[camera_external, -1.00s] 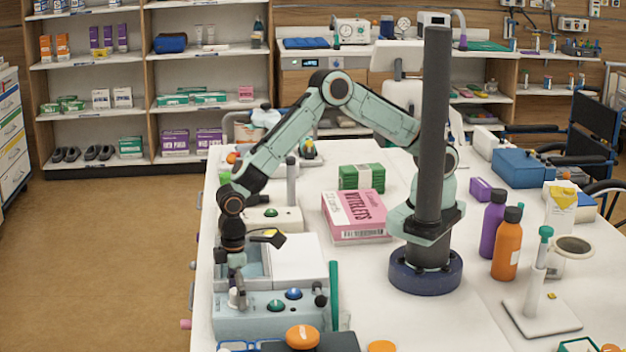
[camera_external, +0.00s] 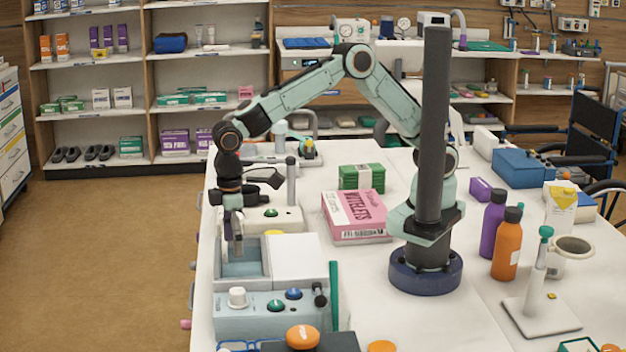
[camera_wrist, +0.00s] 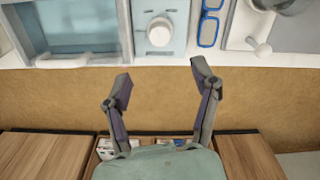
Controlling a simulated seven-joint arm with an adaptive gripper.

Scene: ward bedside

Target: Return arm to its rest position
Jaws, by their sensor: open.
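My arm is bent over the left part of the white table (camera_external: 375,285). My gripper (camera_external: 236,248) points down above the open compartment of a pale blue device, whose front panel (camera_external: 262,323) carries a white knob (camera_external: 238,297). In the wrist view my gripper (camera_wrist: 163,84) is open with nothing between its fingers. The white knob (camera_wrist: 160,32) shows ahead of the fingertips, apart from them.
A pink box (camera_external: 355,216) and green boxes (camera_external: 361,177) stand between gripper and base. A grey upright post (camera_external: 291,182) is close right of the gripper. Purple (camera_external: 493,226) and orange (camera_external: 507,246) bottles stand right of the base. Floor (camera_external: 110,270) is clear at left.

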